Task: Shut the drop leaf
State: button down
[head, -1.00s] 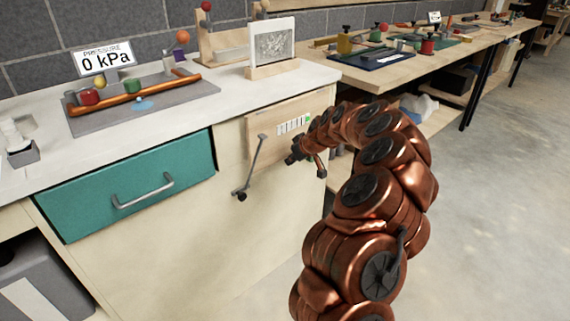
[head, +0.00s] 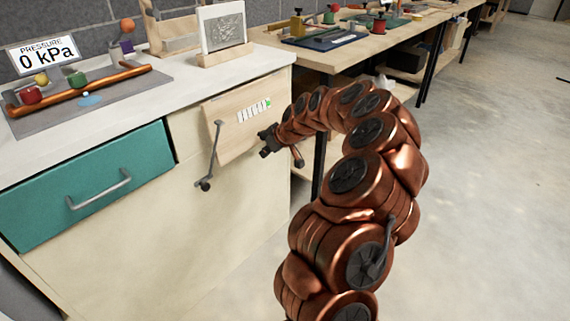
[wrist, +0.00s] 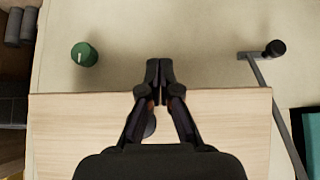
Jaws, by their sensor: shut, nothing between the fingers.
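The drop leaf (head: 225,137) is a pale wooden panel on the front of the cream cabinet. It hangs down below the white worktop, a little out from the cabinet face. A grey metal stay (head: 216,150) with a dark end knob is beside its left edge. My gripper (head: 268,143) is at the leaf's lower right. In the wrist view the shut, empty fingertips (wrist: 160,70) reach past the leaf's edge (wrist: 240,97), with the stay's dark knob (wrist: 275,48) at right. I cannot tell whether the fingers touch the leaf.
A teal drawer (head: 95,185) with a grey handle is at left. A framed panel (head: 222,32) stands on the worktop above the leaf. A green cylinder (wrist: 84,54) is left of my fingers in the wrist view. Open concrete floor (head: 490,200) lies to the right.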

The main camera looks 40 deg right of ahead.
jog(key=s+d+m+y+p, duration=0.1)
jog(key=s+m+p, duration=0.1)
jog(key=s+m, duration=0.7)
jog(key=d+r+m+t+p, duration=0.2)
jog(key=d+r+m, duration=0.15)
jog(key=m, duration=0.95)
jog(key=d+r+m+t+p, duration=0.1)
jog(key=d+r+m+t, duration=0.25)
jog(key=m, duration=1.05)
jog(key=b+x, duration=0.2)
jog(key=x, duration=1.1)
jog(key=shift+d+f+g, duration=0.2)
jog(key=shift+f+g, duration=0.15)
jog(key=shift+g, duration=0.1)
